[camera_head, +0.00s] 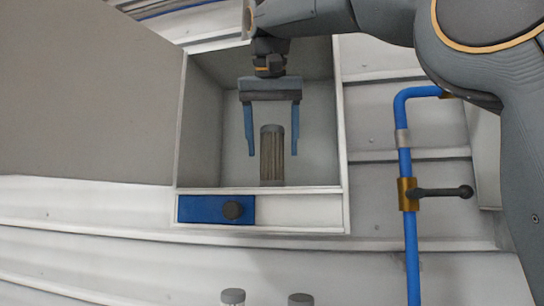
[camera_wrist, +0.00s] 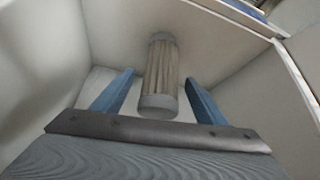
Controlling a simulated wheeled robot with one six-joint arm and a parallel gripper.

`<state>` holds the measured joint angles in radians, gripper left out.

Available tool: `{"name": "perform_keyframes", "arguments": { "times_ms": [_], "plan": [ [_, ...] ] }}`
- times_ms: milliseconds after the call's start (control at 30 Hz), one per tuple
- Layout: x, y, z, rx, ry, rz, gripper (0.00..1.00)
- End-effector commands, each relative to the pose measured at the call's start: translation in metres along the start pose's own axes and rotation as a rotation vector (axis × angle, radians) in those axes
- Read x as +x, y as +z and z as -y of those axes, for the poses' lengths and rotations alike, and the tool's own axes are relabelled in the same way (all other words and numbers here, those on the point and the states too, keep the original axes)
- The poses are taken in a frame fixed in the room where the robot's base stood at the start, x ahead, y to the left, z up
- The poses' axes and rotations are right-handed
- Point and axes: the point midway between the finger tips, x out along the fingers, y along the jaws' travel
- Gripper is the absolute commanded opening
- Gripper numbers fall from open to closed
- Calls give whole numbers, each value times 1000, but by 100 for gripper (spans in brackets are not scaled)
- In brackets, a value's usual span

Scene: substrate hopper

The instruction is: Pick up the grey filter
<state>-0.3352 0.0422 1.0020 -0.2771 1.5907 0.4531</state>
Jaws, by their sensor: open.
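The grey filter (camera_head: 272,155) is a ribbed cylinder standing upright inside an open white box. It also shows between the fingers in the wrist view (camera_wrist: 160,75), with a smooth grey cap at its near end. My gripper (camera_head: 271,155) is open, with one blue finger on each side of the filter. In both views a gap shows between each finger and the filter. The filter's lower end is partly hidden by the box's front edge in the head view.
The box's walls (camera_head: 341,120) stand close around my gripper. A blue pipe (camera_head: 405,160) with a brass valve and dark handle runs at the right. Two grey-capped items (camera_head: 233,296) show at the bottom edge.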

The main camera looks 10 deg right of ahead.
Motion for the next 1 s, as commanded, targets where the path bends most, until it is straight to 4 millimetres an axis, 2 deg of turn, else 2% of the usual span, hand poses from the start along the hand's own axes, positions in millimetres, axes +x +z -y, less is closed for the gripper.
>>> {"name": "perform_keyframes", "arguments": {
  "times_ms": [200,433,467,733,767,1000],
  "plan": [
    [22,1,2,-2,-1,1,66],
    [24,1,2,-3,-2,1,66],
    [24,1,2,-3,-2,0,64],
    [24,1,2,-3,-2,0,19],
    [23,0,2,-2,-2,-1,16],
    [23,0,2,-2,-2,-1,16]
  ]
}}
